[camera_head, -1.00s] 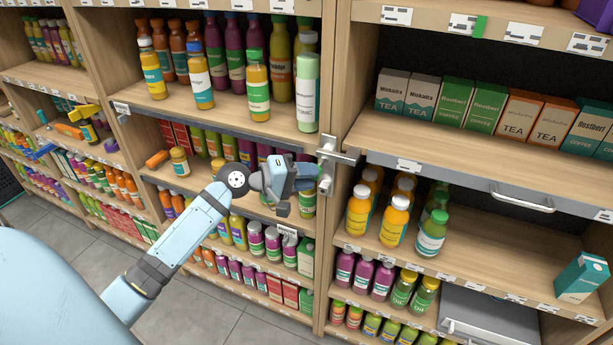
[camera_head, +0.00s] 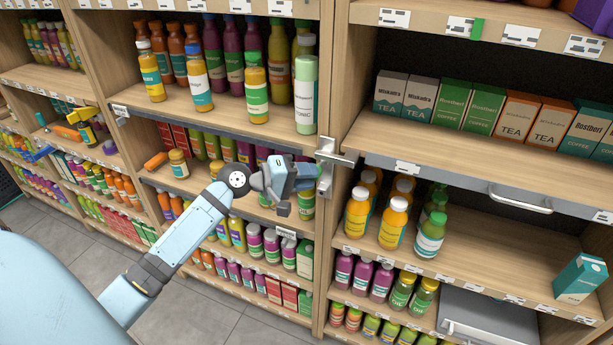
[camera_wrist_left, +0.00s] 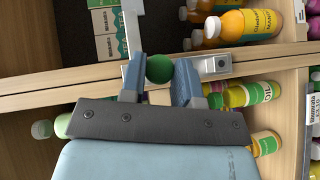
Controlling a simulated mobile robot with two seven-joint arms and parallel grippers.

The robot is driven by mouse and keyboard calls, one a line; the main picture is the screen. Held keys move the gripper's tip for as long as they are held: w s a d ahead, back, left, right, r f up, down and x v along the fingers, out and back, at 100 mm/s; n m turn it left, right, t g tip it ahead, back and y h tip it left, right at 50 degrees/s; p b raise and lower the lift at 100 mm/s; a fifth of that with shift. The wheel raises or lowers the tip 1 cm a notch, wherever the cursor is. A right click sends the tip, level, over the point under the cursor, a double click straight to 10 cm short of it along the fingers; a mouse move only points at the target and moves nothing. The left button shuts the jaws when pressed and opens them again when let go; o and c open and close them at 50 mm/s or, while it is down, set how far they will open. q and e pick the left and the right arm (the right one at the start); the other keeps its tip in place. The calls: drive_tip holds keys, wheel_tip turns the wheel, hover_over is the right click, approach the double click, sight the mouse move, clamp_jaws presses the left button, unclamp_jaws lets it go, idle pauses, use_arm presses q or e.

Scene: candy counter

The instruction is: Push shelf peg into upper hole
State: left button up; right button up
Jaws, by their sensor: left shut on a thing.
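My left gripper (camera_head: 308,178) is in front of the upright post between the two shelf bays, just below and left of a metal bracket (camera_head: 335,153). In the left wrist view its two fingers (camera_wrist_left: 160,82) close on a dark green round knob (camera_wrist_left: 159,68), which seems to be the head of the shelf peg. The rest of the peg is hidden. Metal parts flank the fingers in the wrist view: a flat bar (camera_wrist_left: 132,28) and a block with a small dark hole (camera_wrist_left: 213,66). I cannot tell whether the peg touches a hole. My right gripper is not in view.
Orange bottles (camera_head: 394,226) stand close to the right of the post, and bottles fill the shelves behind my left arm. A grey drawer-like panel with a handle (camera_head: 521,201) runs under the tea-box shelf.

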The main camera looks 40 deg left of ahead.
use_arm(q)
drive_tip(key=shift+w+a, duration=0.15)
drive_tip(key=shift+w, duration=0.6)
idle(0.7)
drive_tip(key=shift+r, duration=0.1)
drive_tip(key=o, duration=0.8)
drive_tip(key=shift+w, duration=0.15)
drive_tip(key=shift+a, duration=0.1)
drive_tip(key=shift+v, duration=1.55)
drive_tip(key=o, duration=0.6)
